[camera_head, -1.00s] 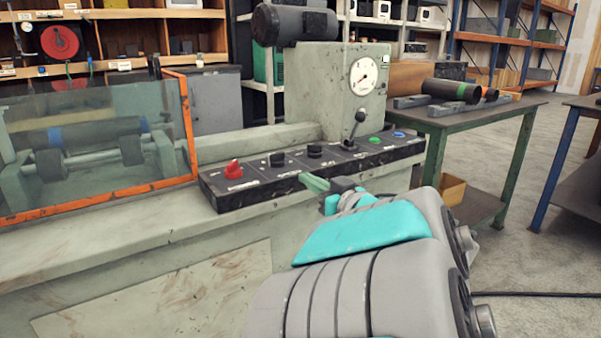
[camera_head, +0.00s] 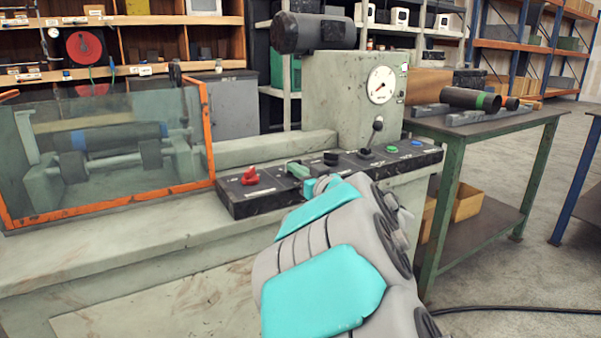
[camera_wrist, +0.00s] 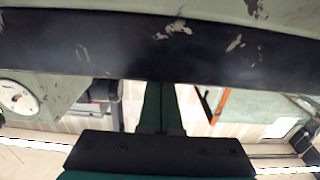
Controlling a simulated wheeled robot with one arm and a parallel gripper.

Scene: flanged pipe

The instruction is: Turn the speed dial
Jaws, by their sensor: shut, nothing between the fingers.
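A black control panel (camera_head: 234,204) runs along the grey machine bed, with a red knob (camera_head: 250,176) at its left and a black knob (camera_head: 330,158) near its middle. The labels are too small to read, so I cannot tell which is the speed dial. The fingers cover the place of another black knob, mostly hidden; contact cannot be told. In the wrist view the shut fingers (camera_wrist: 160,108) point toward a dark scuffed band, and no knob is clear there.
A black lever (camera_head: 377,130), a green button (camera_head: 391,149) and a blue button (camera_head: 416,142) stand on the panel's right part. A round gauge (camera_head: 381,85) is on the housing behind. An orange-framed guard (camera_head: 206,130) stands left. A green table (camera_head: 446,150) stands right.

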